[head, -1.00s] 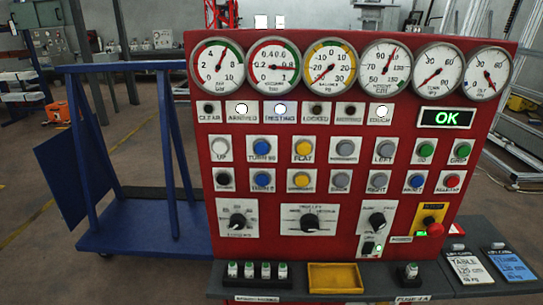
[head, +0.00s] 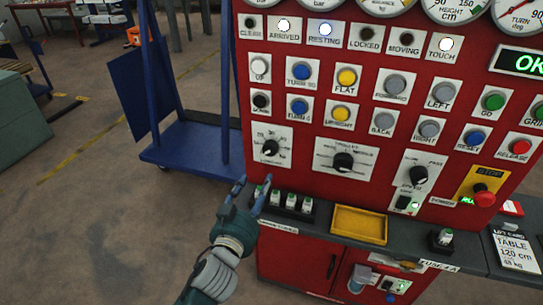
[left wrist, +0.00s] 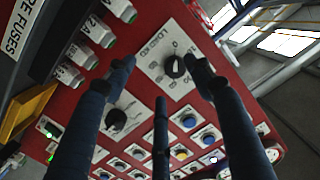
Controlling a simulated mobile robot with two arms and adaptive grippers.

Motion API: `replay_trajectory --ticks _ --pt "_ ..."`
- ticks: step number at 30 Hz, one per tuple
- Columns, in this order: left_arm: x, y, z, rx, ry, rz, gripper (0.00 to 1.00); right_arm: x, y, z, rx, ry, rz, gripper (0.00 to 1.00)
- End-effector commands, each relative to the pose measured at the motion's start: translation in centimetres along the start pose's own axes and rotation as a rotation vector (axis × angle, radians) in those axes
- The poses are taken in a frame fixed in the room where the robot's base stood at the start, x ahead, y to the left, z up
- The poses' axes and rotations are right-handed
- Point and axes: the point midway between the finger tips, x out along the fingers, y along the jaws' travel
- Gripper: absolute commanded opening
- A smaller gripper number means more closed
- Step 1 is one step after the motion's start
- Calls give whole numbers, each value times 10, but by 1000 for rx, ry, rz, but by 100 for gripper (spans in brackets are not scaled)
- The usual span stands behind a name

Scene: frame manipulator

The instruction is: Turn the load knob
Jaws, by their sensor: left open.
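The load knob (head: 270,147) is a black round knob on a white scale plate, lowest left on the red panel. In the left wrist view the knob (left wrist: 174,66) shows beyond the fingertips, between them, with a light pointer line. My left gripper (head: 252,192) is open and empty, below and a little left of the knob in the head view, near the fuses. In the left wrist view its dark fingers (left wrist: 160,68) reach towards the knob's plate. I see no contact with the knob. My right gripper is not in view.
Several white fuses (head: 291,202) stand on the ledge below the knob. A yellow tray (head: 359,225) lies to their right. Other black knobs (head: 342,161) and rows of buttons are on the panel. A blue trolley (head: 190,147) stands at left. The floor in front of it is clear.

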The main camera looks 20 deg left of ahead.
Motion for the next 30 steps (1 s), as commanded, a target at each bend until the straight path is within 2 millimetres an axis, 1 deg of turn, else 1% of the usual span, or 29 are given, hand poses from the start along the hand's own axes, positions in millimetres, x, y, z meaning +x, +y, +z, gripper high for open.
replay_trajectory --ticks 1,3,6,8,13,18,21,25,30 --pt "-1 -3 -17 -3 37 -6 53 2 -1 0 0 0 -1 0" --pt "-2 -6 -33 -5 69 -11 53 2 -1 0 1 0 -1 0" --pt "3 -7 -41 -6 84 -13 53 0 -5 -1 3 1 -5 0" --pt "9 -7 -42 -6 83 -13 53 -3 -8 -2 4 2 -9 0" --pt "40 -7 -46 -4 83 -12 53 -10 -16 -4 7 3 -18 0" --pt "72 -8 -47 -5 81 -13 53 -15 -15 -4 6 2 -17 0" --pt "87 -8 -48 -5 81 -13 53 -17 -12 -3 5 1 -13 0" --pt "99 -8 -48 -7 81 -12 53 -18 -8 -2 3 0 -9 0" --pt "105 -8 -47 -6 80 -12 53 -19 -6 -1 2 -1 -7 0"
